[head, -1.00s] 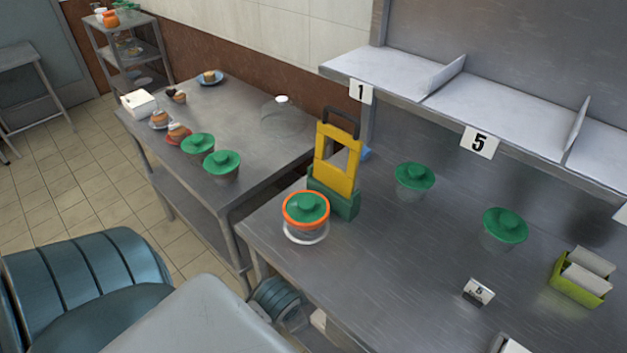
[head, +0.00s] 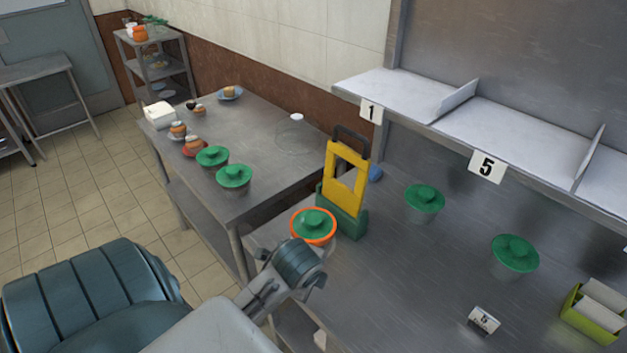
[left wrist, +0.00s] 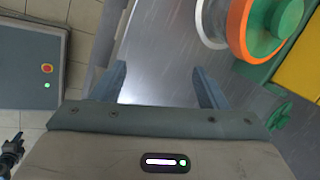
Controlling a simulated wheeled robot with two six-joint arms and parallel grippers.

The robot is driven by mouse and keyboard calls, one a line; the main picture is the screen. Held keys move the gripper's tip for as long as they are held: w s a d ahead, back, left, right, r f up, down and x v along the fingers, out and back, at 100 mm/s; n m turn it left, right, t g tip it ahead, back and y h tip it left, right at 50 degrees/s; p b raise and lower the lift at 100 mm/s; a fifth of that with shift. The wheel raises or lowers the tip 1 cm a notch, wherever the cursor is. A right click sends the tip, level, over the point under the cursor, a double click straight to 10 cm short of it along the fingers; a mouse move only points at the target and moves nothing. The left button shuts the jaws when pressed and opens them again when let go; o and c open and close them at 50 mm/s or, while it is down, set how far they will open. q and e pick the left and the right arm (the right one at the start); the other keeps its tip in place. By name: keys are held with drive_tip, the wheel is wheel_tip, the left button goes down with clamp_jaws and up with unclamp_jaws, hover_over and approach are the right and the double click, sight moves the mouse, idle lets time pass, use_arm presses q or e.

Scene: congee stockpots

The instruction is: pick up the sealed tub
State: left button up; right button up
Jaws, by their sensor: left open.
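A clear tub with a green lid and an orange ring around its rim (head: 313,225) stands at the left end of the near steel counter. It also shows in the left wrist view (left wrist: 255,30), at the upper right. Other green-lidded tubs without an orange ring stand on the counter (head: 424,198) (head: 514,252) and on the back table (head: 233,176) (head: 212,156). My left gripper (left wrist: 160,82) is open and empty, with the ringed tub beyond and to the right of its fingers. In the head view my left wrist hides the ringed tub's lower part. My right gripper is not in view.
A yellow and green stand (head: 343,190) with a dark handle is close behind the ringed tub. A divided shelf (head: 500,120) with number cards 1 and 5 runs above the counter. A lime holder (head: 590,318) and a small card (head: 484,320) stand at the right.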

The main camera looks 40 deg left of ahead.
use_arm(q)
drive_tip(key=w+a+r+m+y, duration=0.1)
drive_tip(key=w+a+r+m, duration=0.2)
drive_tip(key=w+r+m, duration=0.3)
drive_tip(key=m+y, duration=0.1)
drive_tip(key=m, duration=0.6)
approach(313, 219)
drive_tip(key=s+d+r, duration=0.2)
drive_tip(key=shift+t, duration=0.4)
drive_tip(key=b+x, duration=0.3)
drive_tip(key=x, duration=0.2)
drive_tip(key=shift+s+a+f, duration=0.1)
drive_tip(key=shift+a+f, duration=0.1)
drive_tip(key=shift+w+a+f, duration=0.35)
drive_tip(key=shift+a+f, duration=0.05)
drive_tip(key=shift+f, duration=0.05)
drive_tip(key=x, duration=0.3)
drive_tip(key=shift+w+a+f+p, duration=0.2)
drive_tip(key=shift+a+p, duration=0.1)
drive_tip(key=shift+p, duration=0.1)
drive_tip(key=shift+w+a+f, duration=0.15)
drive_tip(key=shift+w+f, duration=0.05)
drive_tip(key=shift+f, duration=0.2)
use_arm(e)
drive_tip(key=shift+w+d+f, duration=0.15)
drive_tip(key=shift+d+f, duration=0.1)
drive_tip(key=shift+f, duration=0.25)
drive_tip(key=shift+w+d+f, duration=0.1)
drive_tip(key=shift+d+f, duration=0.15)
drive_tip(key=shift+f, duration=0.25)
